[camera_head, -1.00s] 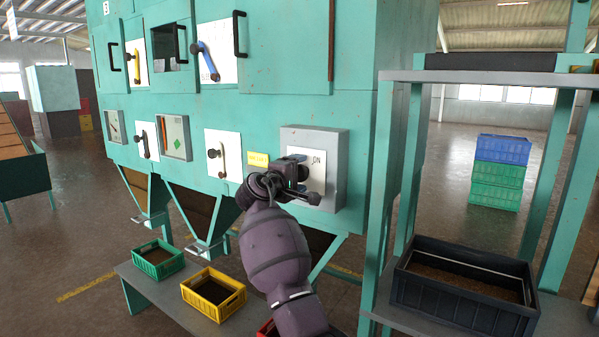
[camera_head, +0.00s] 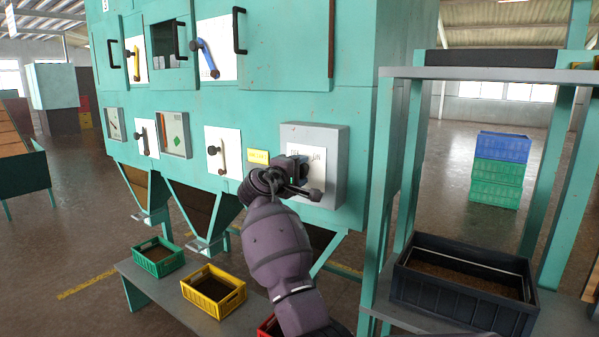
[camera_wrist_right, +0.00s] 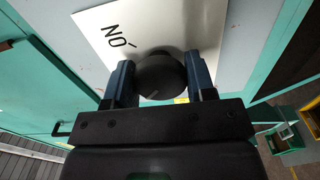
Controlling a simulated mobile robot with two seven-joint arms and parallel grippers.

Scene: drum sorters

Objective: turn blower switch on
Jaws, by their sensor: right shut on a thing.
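The blower switch is a grey box (camera_head: 334,168) on the right end of the green machine's front, with a white label plate (camera_head: 319,161). My right gripper (camera_head: 298,176) is in front of this box and hides much of the plate. In the right wrist view, the two blue fingers of the gripper (camera_wrist_right: 160,82) stand on either side of a round dark knob (camera_wrist_right: 160,78) and are shut on it. The word "ON" shows on the white plate (camera_wrist_right: 130,35) beside the knob. My left gripper is not in view.
A yellow label (camera_head: 258,157) and a lever plate (camera_head: 223,152) lie left of the box. Below are a green crate (camera_head: 158,258) and a yellow crate (camera_head: 213,292). A green post and shelf (camera_head: 490,75) with a black crate (camera_head: 455,301) stand close on the right.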

